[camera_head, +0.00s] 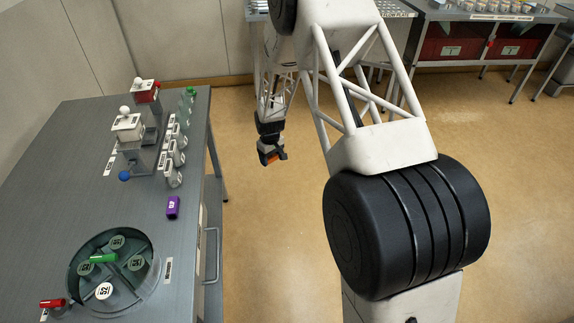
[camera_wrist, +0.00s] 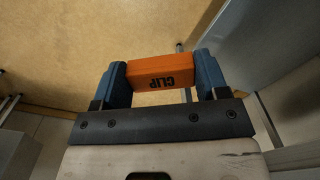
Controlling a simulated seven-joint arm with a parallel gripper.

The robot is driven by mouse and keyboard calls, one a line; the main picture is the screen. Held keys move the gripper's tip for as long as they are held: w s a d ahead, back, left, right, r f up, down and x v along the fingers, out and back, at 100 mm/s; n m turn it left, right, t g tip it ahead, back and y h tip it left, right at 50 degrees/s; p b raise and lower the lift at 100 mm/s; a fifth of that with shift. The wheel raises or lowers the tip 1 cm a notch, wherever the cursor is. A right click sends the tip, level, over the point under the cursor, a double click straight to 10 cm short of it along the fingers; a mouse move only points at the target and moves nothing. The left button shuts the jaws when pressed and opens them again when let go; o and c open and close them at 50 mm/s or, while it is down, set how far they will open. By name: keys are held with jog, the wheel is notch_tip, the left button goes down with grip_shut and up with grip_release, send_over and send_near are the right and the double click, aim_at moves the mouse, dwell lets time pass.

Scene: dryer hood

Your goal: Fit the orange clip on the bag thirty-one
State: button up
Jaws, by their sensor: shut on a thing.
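My gripper (camera_head: 277,156) hangs over the floor to the right of the grey table, well apart from it. It is shut on the orange clip (camera_head: 268,159). In the wrist view the clip (camera_wrist: 161,71) is an orange block marked CLIP, held crosswise between the two blue fingers of my gripper (camera_wrist: 163,76). I cannot make out a bag marked thirty-one. Several small grey-white pieces with labels (camera_head: 173,155) stand in a row near the table's right edge, their numbers too small to read.
Two white-topped fixtures (camera_head: 128,127) stand at the back. Open floor (camera_head: 255,230) lies right of the table.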

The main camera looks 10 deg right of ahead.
jog(key=s+a+r+n, duration=0.2)
jog(key=a+r+n, duration=0.4)
jog(key=a+r, duration=0.9)
notch_tip(320, 180, up, 11)
jog(key=n, duration=0.6)
send_over(174, 145)
jog(key=shift+f, duration=0.3)
jog(key=shift+f, duration=1.65)
jog(key=shift+f, duration=1.05)
dwell(1.0)
jog(key=o, duration=1)
